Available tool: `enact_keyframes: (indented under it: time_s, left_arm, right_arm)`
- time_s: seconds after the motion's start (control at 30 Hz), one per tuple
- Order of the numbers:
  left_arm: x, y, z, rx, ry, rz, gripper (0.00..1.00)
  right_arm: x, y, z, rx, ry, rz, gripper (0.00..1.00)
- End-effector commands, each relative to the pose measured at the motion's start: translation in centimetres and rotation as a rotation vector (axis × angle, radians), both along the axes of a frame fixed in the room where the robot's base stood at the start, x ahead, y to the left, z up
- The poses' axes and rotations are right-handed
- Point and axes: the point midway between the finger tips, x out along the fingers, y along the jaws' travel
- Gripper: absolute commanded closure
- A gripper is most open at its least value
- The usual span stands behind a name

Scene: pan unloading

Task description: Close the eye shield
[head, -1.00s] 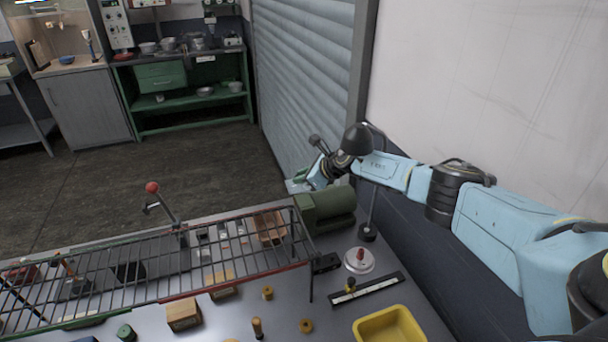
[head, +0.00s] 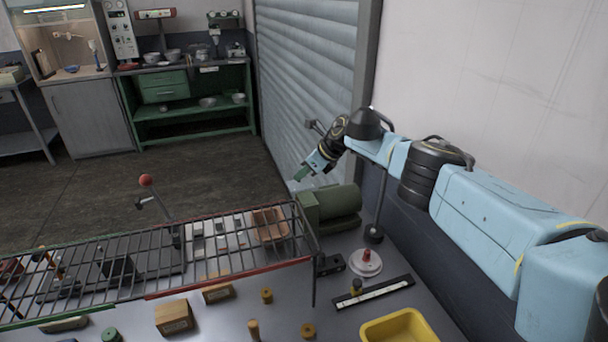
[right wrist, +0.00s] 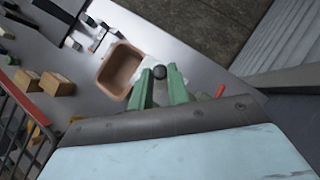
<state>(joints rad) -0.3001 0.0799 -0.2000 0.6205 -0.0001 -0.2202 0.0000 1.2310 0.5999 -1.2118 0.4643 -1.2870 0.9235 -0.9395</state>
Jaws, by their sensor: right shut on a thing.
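The green grinder-like machine (head: 335,207) stands at the far right end of the bench. A pale, see-through panel, apparently the eye shield (head: 318,184), shows by its far side; its exact tilt is hard to tell. My right gripper (head: 299,174) reaches down beside it from the right. In the right wrist view my green fingers (right wrist: 160,84) are closed around a small black ball knob (right wrist: 160,71), which seems to belong to the shield. A faint whitish patch lies around the knob there. My left gripper is not in view.
A wire rack (head: 150,262) with a red front edge crosses the bench. A terracotta tray (right wrist: 120,70) lies beyond my fingers. A yellow bin (head: 398,327) is at the front right.

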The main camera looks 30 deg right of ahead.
Motion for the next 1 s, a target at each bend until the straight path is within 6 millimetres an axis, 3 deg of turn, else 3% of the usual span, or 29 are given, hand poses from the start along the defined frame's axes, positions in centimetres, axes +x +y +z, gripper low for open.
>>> enact_keyframes:
  time_s: [0.23,0.27,0.4,0.77,1.0]
  left_arm:
    - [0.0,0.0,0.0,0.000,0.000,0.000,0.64]
    - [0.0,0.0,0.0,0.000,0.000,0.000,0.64]
    - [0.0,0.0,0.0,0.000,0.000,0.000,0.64]
    - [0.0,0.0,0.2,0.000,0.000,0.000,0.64]
    - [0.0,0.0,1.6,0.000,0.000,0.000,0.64]
  right_arm:
    - [0.0,0.0,0.0,-0.001,0.001,0.001,1.00]
    - [0.0,0.0,0.0,-0.001,0.001,0.001,0.80]
    - [0.0,0.0,0.0,-0.001,0.001,0.001,0.62]
    - [-0.1,-0.1,0.1,-0.001,0.000,0.001,0.61]
    - [-1.1,-0.8,1.8,-0.002,-0.001,0.002,0.61]
